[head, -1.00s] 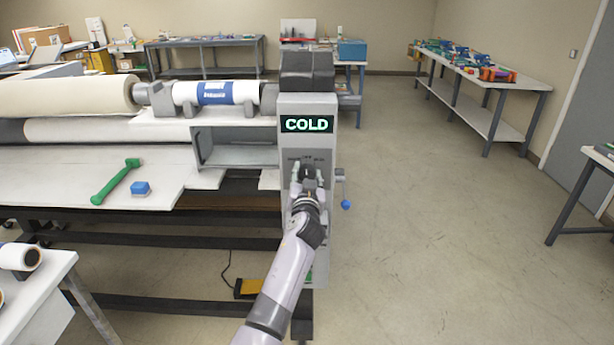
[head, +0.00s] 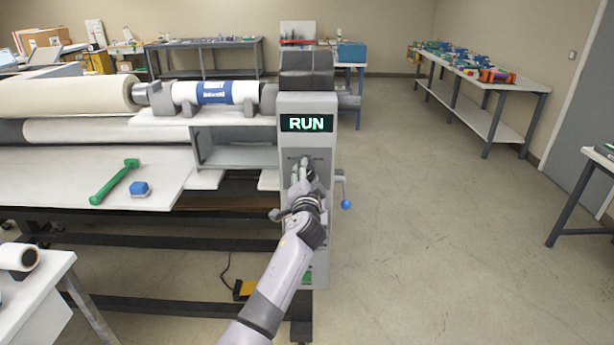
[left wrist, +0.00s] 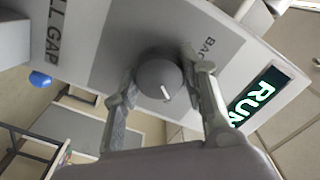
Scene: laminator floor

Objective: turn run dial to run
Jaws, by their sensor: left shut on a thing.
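The run dial (left wrist: 158,84) is a round dark grey knob with a white pointer mark, on the front of the grey control column (head: 291,225). My left gripper (head: 304,172) is at the dial, with one finger on each side of it in the left wrist view, shut on it. In the head view the gripper mostly hides the dial. Part of a label reading "BAC" shows beside the dial. My right gripper is not in view.
A crank with a blue knob (head: 346,204) sticks out at the column's right side. A green tool (head: 114,182) and a blue block (head: 140,188) lie on the laminator's bed to the left. The floor to the right is clear.

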